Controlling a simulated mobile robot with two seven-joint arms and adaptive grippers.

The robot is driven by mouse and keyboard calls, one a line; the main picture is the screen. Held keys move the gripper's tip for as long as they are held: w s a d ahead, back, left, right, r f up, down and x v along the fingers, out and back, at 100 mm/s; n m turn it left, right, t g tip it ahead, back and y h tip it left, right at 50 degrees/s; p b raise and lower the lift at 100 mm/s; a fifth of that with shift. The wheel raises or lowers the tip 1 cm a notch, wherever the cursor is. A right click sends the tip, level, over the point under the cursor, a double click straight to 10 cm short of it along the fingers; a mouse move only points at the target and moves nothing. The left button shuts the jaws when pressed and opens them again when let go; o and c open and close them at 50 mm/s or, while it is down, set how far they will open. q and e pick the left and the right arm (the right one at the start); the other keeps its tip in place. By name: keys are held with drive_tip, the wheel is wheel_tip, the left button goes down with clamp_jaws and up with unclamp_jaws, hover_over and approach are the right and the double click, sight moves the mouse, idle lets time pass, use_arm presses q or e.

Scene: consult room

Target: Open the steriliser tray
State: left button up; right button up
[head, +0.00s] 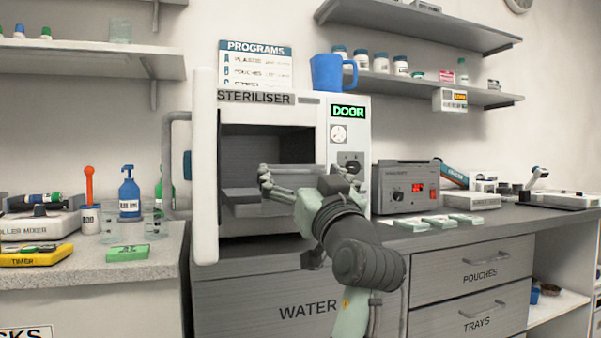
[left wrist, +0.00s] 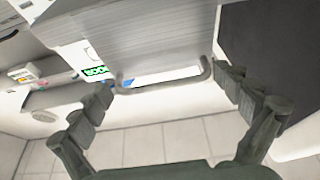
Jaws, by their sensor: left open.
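The white steriliser (head: 255,97) stands with its door (head: 205,190) swung open at the left of its chamber. A grey tray (head: 238,196) sits inside the chamber. My left gripper (head: 264,178) is open in front of the chamber, at the tray's front. In the left wrist view a grey bar handle (left wrist: 165,85) spans the space between the open fingertips (left wrist: 165,86), in front of a broad grey ridged surface. I cannot tell whether the fingers touch the handle. In the head view my gripper and arm hide part of the tray's front. My right gripper is not in view.
The open door and its side handle (head: 170,165) stand left of my gripper. A blue mug (head: 328,73) and a programs card stand on top of the steriliser. A grey device (head: 405,177) with a red display stands at the right, with pouches before it.

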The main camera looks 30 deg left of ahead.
use_arm(q)
drive_tip(key=v, duration=1.2)
drive_tip(key=shift+f, duration=0.1)
